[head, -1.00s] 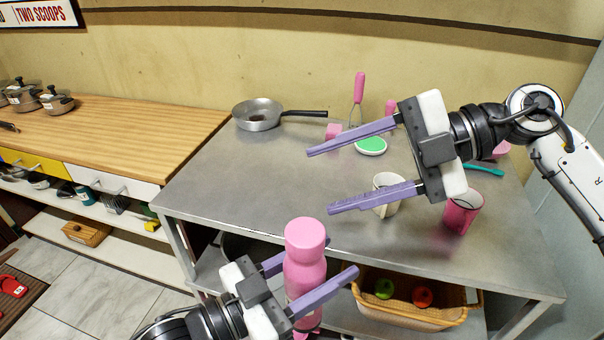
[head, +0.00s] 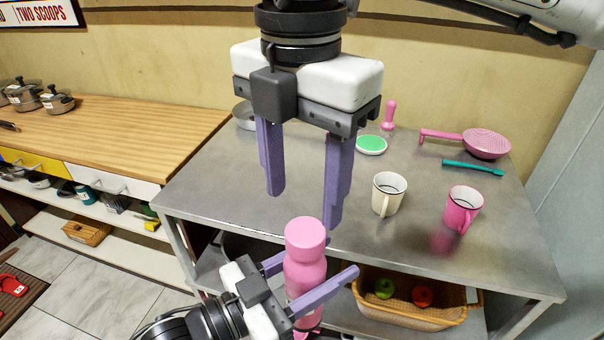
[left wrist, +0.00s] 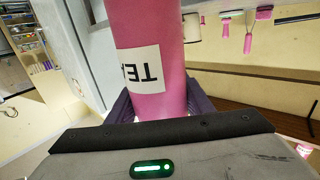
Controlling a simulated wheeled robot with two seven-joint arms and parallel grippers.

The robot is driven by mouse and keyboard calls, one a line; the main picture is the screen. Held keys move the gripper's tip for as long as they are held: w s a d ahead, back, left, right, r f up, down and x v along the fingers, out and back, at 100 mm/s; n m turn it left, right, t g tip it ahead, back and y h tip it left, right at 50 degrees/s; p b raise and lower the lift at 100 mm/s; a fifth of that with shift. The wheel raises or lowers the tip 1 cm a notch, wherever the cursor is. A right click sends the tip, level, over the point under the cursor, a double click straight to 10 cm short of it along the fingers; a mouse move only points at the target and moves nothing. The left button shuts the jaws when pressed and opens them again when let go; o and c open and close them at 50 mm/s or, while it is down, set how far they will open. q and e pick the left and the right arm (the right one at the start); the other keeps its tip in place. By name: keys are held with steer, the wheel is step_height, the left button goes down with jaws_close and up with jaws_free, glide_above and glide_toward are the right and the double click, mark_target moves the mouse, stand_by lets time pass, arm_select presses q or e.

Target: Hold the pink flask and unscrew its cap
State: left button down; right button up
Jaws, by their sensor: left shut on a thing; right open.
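The pink flask (head: 305,275) stands upright at the front of the head view, with its round pink cap (head: 306,232) on top. My left gripper (head: 342,256) is shut on the flask's body, one purple finger on each side, below the cap. In the left wrist view the flask (left wrist: 150,60) fills the space between the fingers and shows a white label with black letters. My right gripper (head: 304,208) is open and empty, pointing down. In the head view its fingertips appear just above the cap, one to each side; the exact gap in depth is unclear.
A grey metal table (head: 220,190) lies behind the flask. It holds a cream mug (head: 388,195), a pink mug (head: 462,210), a pink strainer (head: 485,143), a teal utensil (head: 474,168) and a green-topped dish (head: 371,145). A basket (head: 400,312) sits on the shelf below.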

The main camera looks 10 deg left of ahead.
mark_target(306, 228)
step_height(306, 228, down, 7)
steer(key=shift+r, duration=0.1)
steer(key=shift+c, duration=0.5)
steer(key=c, duration=1)
steer(key=n, duration=0.5)
steer(key=shift+n, duration=0.3)
steer(key=n, duration=0.6)
steer(key=shift+n, duration=0.3)
steer(key=n, duration=0.6)
steer(key=shift+d+r+n, duration=0.1)
steer(key=shift+n, duration=0.2)
steer(key=n, duration=0.6)
steer(key=shift+n, duration=0.3)
steer(key=n, duration=0.6)
steer(key=shift+w, duration=0.2)
steer(key=n, duration=0.4)
steer(key=shift+n, duration=0.4)
